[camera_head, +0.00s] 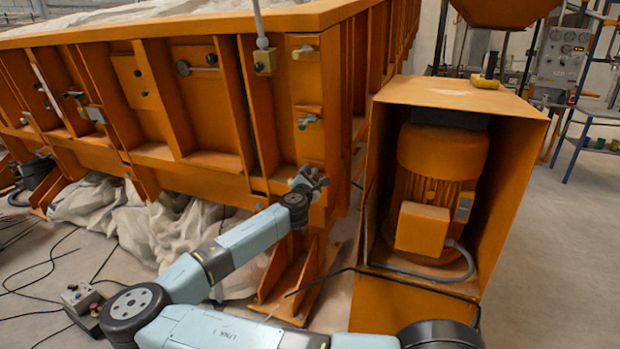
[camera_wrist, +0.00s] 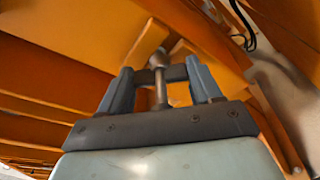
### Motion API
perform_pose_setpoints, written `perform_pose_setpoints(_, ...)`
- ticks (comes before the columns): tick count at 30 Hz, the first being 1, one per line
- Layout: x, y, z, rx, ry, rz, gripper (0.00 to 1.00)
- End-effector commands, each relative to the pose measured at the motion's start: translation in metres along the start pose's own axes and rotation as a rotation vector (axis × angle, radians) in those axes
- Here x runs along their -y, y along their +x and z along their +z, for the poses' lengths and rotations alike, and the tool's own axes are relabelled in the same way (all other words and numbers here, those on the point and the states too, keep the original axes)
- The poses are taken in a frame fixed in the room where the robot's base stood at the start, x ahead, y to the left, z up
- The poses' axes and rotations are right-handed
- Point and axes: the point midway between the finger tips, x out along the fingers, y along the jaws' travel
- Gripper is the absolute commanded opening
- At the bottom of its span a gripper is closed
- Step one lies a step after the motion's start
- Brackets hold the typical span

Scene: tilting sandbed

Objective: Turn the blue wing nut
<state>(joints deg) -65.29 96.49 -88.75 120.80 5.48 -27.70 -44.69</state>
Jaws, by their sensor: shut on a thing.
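My gripper (camera_head: 312,181) is at the lower part of the orange corner post of the sandbed, below two small wing-shaped fittings. In the wrist view my gripper (camera_wrist: 159,70) has its two blue-grey fingers on either side of a dark grey crossbar (camera_wrist: 175,73) with a thin shaft. It is shut on this winged piece, which looks grey rather than clearly blue. Higher on the post are a blue-grey wing nut (camera_head: 307,121) and a greyish wing-shaped fitting (camera_head: 303,51); my gripper is apart from both.
The sandbed's ribbed orange wall (camera_head: 200,130) fills the left. An orange motor housing (camera_head: 455,95) stands close on the right. Crumpled pale sheeting (camera_head: 130,225) lies below the wall. A control box (camera_head: 82,298) and loose cables are on the floor at left.

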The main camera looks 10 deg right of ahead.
Motion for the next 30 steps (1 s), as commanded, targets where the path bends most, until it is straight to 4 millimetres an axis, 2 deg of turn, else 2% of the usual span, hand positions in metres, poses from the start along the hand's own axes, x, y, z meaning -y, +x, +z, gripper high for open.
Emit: perform_pose_setpoints(30,0.0096,0.0020,-0.0022,0.004,0.946,0.188,0.33)
